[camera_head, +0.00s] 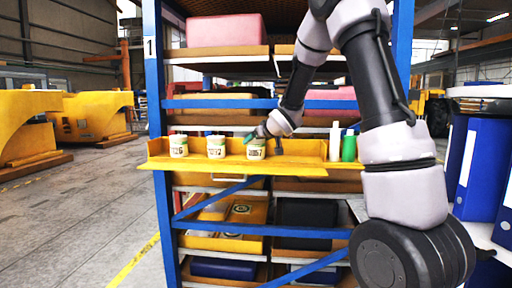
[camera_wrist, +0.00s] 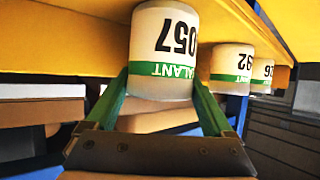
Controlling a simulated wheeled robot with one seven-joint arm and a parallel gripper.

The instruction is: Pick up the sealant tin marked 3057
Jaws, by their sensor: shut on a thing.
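The sealant tin (camera_head: 256,150) is white with a green band and is the rightmost of three tins on the yellow shelf tray (camera_head: 300,170). In the wrist view the same tin (camera_wrist: 165,38) shows upside-down digits ending in 057; its first digit is out of sight. My gripper (camera_head: 252,140) reaches it from above, and its green fingers (camera_wrist: 162,88) are shut on the tin's two sides. I cannot tell whether the tin is clear of the tray.
Two similar tins stand to its left, a middle tin (camera_head: 216,147) and a left tin (camera_head: 178,146). A white bottle (camera_head: 334,141) and a green bottle (camera_head: 348,147) stand to the right. A blue rack post (camera_head: 155,80) rises at left.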

